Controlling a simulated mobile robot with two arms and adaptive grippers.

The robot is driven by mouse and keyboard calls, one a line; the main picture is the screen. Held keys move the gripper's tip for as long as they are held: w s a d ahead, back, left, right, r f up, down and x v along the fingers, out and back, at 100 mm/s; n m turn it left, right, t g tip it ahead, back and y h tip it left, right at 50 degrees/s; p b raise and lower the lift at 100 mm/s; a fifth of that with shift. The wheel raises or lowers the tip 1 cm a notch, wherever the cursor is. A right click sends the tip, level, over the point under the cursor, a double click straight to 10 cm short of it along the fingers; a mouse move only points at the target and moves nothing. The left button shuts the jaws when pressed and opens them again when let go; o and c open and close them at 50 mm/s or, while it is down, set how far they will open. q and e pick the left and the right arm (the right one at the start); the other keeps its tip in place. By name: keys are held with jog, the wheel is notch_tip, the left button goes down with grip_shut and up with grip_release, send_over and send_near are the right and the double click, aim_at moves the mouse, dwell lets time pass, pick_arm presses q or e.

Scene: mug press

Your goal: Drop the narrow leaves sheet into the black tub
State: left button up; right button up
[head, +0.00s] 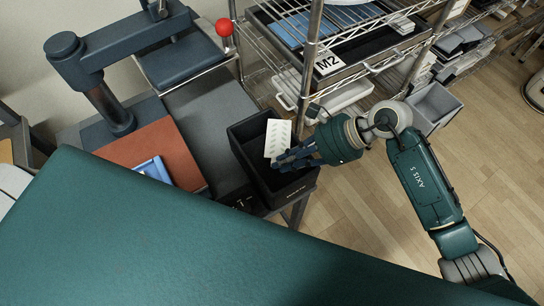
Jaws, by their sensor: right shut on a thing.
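The narrow leaves sheet (278,138) is a pale strip with small grey leaf marks. My right gripper (281,160) is shut on its lower end and holds it over the opening of the black tub (243,154). The tub stands at the right end of the press table. The sheet stands roughly upright in the picture, and part of the tub's inside is hidden behind it and the gripper. Whether the sheet touches the tub cannot be told. My left gripper does not show.
A heat press with a dark arm (130,45) and a red knob (224,27) stands left of the tub. A blue item (153,169) lies on a brown mat (150,145). A wire shelf (345,60) labelled M2 stands close behind the gripper. Wooden floor is open at right.

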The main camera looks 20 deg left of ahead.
jog(key=shift+f, duration=0.55)
jog(key=o, duration=0.8)
jog(key=shift+d+r, duration=0.1)
jog(key=shift+d, duration=0.05)
jog(key=v, duration=1.1)
jog(key=shift+w+d+r, duration=0.15)
jog(key=shift+d+r, duration=0.1)
